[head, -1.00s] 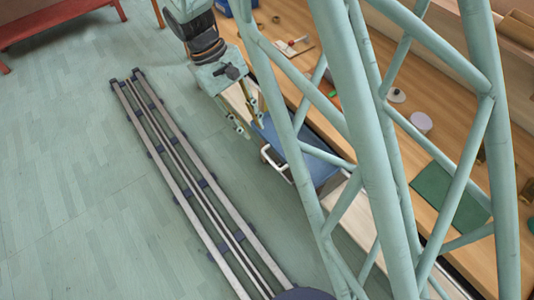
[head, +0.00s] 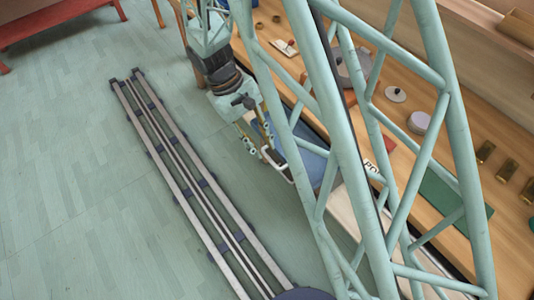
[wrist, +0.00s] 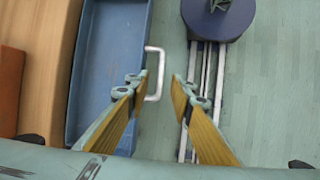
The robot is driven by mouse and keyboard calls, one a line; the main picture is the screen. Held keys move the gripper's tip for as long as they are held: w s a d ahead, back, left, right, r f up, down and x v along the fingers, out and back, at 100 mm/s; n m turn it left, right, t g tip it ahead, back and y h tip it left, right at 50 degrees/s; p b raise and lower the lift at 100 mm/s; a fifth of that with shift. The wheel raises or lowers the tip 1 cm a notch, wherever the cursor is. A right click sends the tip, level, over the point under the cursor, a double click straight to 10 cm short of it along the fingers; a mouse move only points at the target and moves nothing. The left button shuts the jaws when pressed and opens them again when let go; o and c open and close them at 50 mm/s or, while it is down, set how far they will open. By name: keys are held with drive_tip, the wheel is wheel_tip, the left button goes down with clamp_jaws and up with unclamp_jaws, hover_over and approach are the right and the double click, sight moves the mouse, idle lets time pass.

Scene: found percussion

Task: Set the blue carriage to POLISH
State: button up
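The blue carriage (head: 312,164) is a shallow blue tray with a pale handle (head: 279,165) on its floor-facing side. In the head view my lattice arm hides part of it. In the wrist view the blue carriage (wrist: 108,60) fills the upper left, with its U-shaped handle (wrist: 160,72) sticking out to the right. My gripper (wrist: 160,82) is open, and the handle's outer bar appears between the fingertips; contact is not visible. In the head view my gripper (head: 262,147) is at the handle. A label (head: 371,171) starting "PO" shows beyond the carriage, its remainder hidden.
The wooden bench (head: 405,165) holds a grey round tin (head: 419,122), a green mat (head: 440,196) and several brass cylinders. A cream strip runs along the bench front. Open floor (head: 80,200) lies left, with my rails on it.

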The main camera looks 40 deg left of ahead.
sight(269, 159)
drive_tip(key=shift+x, duration=2.15)
clamp_jaws()
